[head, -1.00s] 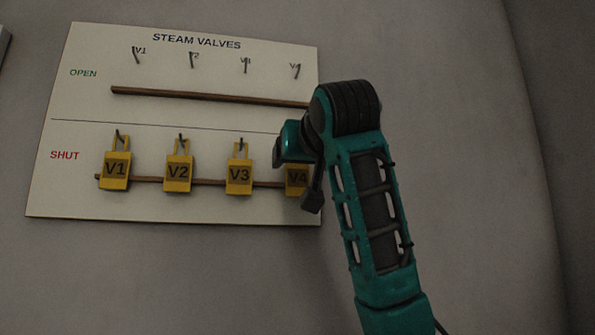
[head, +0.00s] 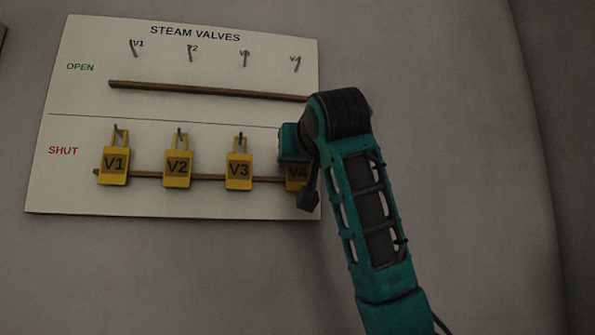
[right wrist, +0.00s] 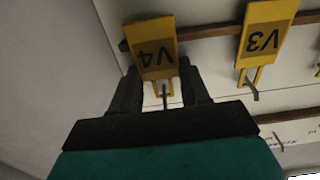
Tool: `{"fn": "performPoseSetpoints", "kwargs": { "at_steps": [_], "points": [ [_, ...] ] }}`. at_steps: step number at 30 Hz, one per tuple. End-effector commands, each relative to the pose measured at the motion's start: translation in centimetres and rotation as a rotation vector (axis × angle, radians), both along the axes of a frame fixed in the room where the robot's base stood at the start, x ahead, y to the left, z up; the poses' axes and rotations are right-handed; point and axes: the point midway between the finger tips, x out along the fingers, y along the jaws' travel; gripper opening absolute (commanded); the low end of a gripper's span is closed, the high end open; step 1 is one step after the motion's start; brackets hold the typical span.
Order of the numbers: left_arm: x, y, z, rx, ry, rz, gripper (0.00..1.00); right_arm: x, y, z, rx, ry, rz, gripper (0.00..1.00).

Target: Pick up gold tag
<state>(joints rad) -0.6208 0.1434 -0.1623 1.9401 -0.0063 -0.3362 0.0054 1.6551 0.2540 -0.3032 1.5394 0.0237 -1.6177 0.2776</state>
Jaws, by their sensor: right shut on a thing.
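Several gold tags hang on hooks in the SHUT row of a white board (head: 80,190): V1 (head: 114,166), V2 (head: 178,172), V3 (head: 239,175) and V4 (head: 295,184). In the head view V4 is partly hidden by my right gripper (head: 303,178). In the right wrist view my right gripper (right wrist: 160,82) is shut on the V4 tag (right wrist: 153,48), with a finger on each side of its frame. A hook (right wrist: 165,96) shows at the tag's open loop. V4 overlaps the lower wooden rail. My left gripper is not in view.
V3 (right wrist: 262,38) hangs close beside V4 in the right wrist view. The lower rail (right wrist: 208,31) runs behind the tags. The upper rail (head: 205,91) crosses the OPEN row, below several empty hooks. Bare wall lies right of the board.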

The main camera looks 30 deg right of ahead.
Motion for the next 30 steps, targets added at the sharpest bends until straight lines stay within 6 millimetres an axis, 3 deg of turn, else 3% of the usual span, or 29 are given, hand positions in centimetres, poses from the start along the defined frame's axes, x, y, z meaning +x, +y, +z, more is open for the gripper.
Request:
{"fn": "performPoseSetpoints", "kwargs": {
  "at_steps": [4, 11, 18, 23, 30],
  "points": [
    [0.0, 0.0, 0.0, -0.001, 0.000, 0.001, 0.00, 0.0, 0.0, 0.0, 0.000, 0.000, 0.000, 0.13],
    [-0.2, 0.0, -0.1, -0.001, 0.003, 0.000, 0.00, 0.0, 0.0, 0.2, 0.000, -0.001, 0.001, 0.13],
    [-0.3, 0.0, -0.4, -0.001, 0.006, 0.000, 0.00, -0.1, 0.1, 1.7, 0.002, -0.001, 0.002, 0.13],
    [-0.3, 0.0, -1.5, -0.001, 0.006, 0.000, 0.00, -3.4, 0.9, 1.4, -0.001, -0.007, 0.003, 0.13],
    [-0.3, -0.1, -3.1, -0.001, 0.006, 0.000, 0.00, -9.8, 2.6, 1.4, 0.000, -0.009, 0.003, 0.13]
  ]
}}
